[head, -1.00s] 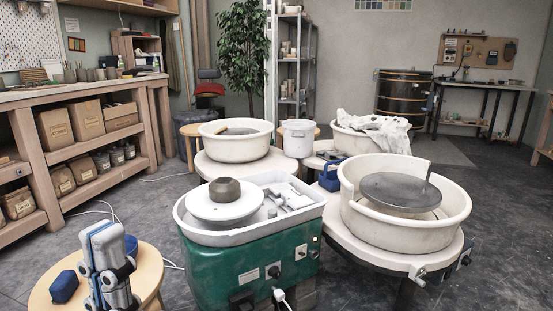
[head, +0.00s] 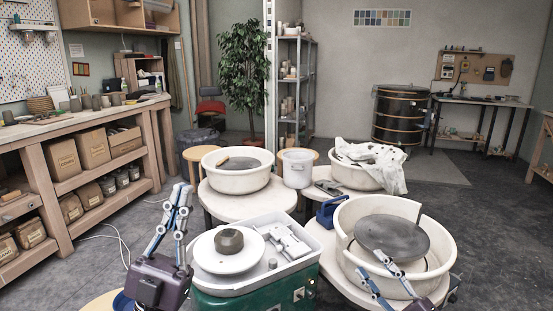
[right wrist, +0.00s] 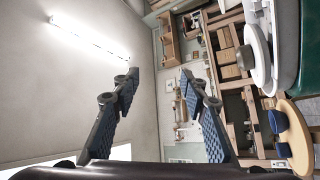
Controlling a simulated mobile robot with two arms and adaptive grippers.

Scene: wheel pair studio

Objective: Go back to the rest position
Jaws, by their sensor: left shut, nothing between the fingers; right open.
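My left gripper (head: 182,190) is shut and empty. Its fingers point up in the head view, in front of the gap between the left workbench and the green-based pottery wheel (head: 245,294). My right gripper (head: 369,261) is open and empty, at the lower right in front of the white basin with a grey wheel head (head: 392,238). In the right wrist view the fingers of the right gripper (right wrist: 160,74) stand apart with nothing between them. How far either gripper is from the wheels is hard to tell.
A workbench (head: 60,132) with boxes stands at left. More basins (head: 238,183), a white bucket (head: 297,168) and a blue object (head: 329,212) stand around the wheels. A round stool (head: 100,304) shows at the lower left. Open floor lies at right.

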